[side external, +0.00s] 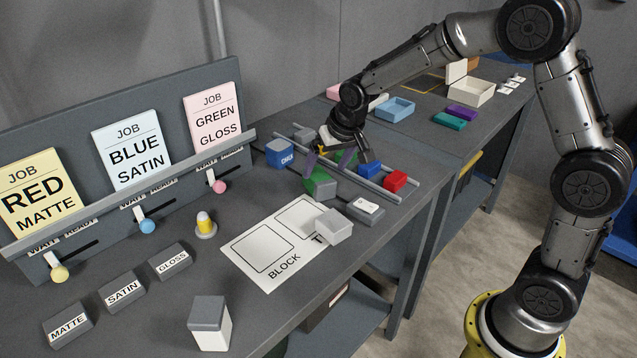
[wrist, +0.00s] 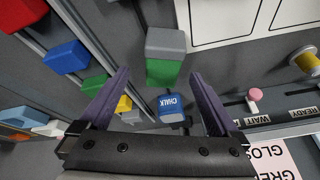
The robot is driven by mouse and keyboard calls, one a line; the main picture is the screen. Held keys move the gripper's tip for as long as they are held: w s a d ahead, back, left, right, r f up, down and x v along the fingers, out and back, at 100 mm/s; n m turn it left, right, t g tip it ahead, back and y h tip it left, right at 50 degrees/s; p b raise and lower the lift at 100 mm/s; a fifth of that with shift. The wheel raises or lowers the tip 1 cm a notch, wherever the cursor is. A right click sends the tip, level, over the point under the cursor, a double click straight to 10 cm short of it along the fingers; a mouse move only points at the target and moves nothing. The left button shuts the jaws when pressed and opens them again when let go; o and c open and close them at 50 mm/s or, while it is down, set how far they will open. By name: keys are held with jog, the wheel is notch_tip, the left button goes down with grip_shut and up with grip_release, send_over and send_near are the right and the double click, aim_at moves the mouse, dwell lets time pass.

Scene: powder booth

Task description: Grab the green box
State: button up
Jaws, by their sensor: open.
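A green box (wrist: 165,70) with a grey end lies in front of my gripper in the wrist view, its near part between the two fingertip lines. In the side view the green box (side external: 318,185) sits on the bench below my gripper, partly hidden by it. A second, smaller green block (wrist: 93,85) sits by the rails, partly behind the left finger in the wrist view. My gripper (wrist: 159,73) has its purple fingers spread wide with nothing held. In the side view my gripper (side external: 336,165) hangs just above the green box; contact cannot be told.
A blue CHALK block (side external: 280,153) stands left of my gripper. Blue (side external: 369,168) and red (side external: 395,181) blocks sit by the metal rails (side external: 385,190). A white BLOCK sheet (side external: 262,275) lies in front, with a grey-white block (side external: 334,227) at its edge.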

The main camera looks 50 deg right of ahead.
aim_at(320, 177)
jog(key=shift+a+x, duration=0.1)
jog(key=shift+x, duration=1.3)
jog(key=shift+a+x, duration=0.15)
jog(key=shift+x, duration=1.25)
jog(key=c, duration=1.5)
jog(key=shift+c, duration=0.2)
